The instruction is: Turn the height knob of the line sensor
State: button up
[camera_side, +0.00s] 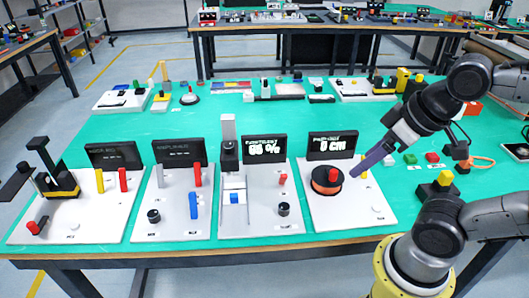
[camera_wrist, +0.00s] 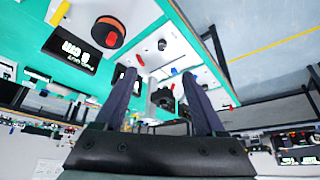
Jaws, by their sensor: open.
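Several white boards stand in a row on the green table, and I cannot read which one is named line sensor. One board (camera_side: 262,222) has a grey post with a black sensor head (camera_side: 229,155), a small black knob (camera_side: 283,209), a red lever (camera_side: 283,179) and a percent display (camera_side: 265,146). The board to its right has a large black and orange dial (camera_side: 326,187) with a red handle, also in the wrist view (camera_wrist: 108,33), and a "0 cm" display (camera_side: 332,145). My gripper (camera_side: 356,172) is open and empty, in the air right of the dial; its fingers (camera_wrist: 159,75) point upward in the wrist view.
Two more boards with displays, levers and knobs stand on the left, one with a black and yellow device (camera_side: 62,185). Small red and green buttons (camera_side: 421,158) lie to the right of my gripper. More equipment stands along the table's back.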

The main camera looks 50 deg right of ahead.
dwell(0.5)
jog(key=m+g, duration=0.5)
jog(key=m, duration=0.3)
send_over(284, 206)
notch_tip(284, 206, down, 10)
jog(key=shift+g, duration=0.3)
notch_tip(284, 206, down, 14)
jog(key=shift+f, duration=0.2)
jog(key=shift+c, duration=0.2)
grip_shut()
